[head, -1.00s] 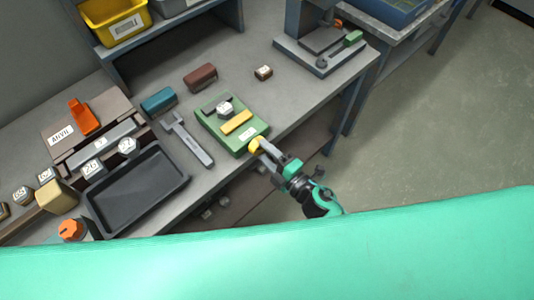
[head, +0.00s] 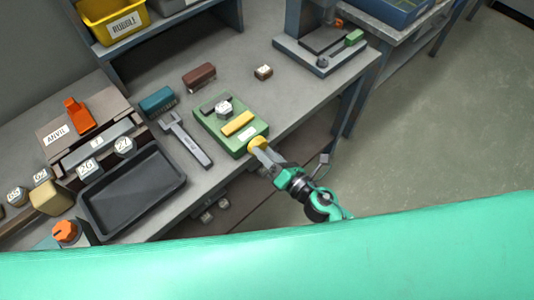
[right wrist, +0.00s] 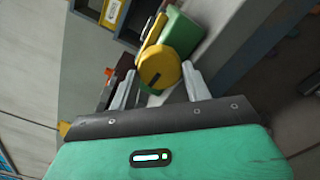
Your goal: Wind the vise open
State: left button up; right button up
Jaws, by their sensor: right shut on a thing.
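The green vise (head: 232,146) sits at the front edge of the bench. A yellow jaw bar (head: 238,123) and a dark jaw bar (head: 215,104) lie across its top. A pale nut-like piece (head: 223,109) with a marked top sits between the bars. The yellow round knob (head: 257,143) is on the vise's front end. My right gripper (head: 262,150) is shut on this knob. In the right wrist view the yellow knob (right wrist: 160,66) with a dark line on its face is between the two fingers. My left gripper is not in view.
Open floor lies to the right.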

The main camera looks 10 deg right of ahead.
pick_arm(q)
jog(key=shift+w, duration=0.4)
pick_arm(e)
jog(key=shift+f+n, duration=0.1)
jog(key=shift+n, duration=0.5)
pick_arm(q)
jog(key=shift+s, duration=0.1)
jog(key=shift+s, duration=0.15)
pick_arm(e)
jog(key=o, duration=1)
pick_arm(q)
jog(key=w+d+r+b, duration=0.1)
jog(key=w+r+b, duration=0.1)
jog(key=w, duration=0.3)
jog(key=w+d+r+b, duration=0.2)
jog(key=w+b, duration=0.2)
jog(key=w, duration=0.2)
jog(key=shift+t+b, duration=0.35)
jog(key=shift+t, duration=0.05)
pick_arm(e)
jog(key=shift+v, duration=7)
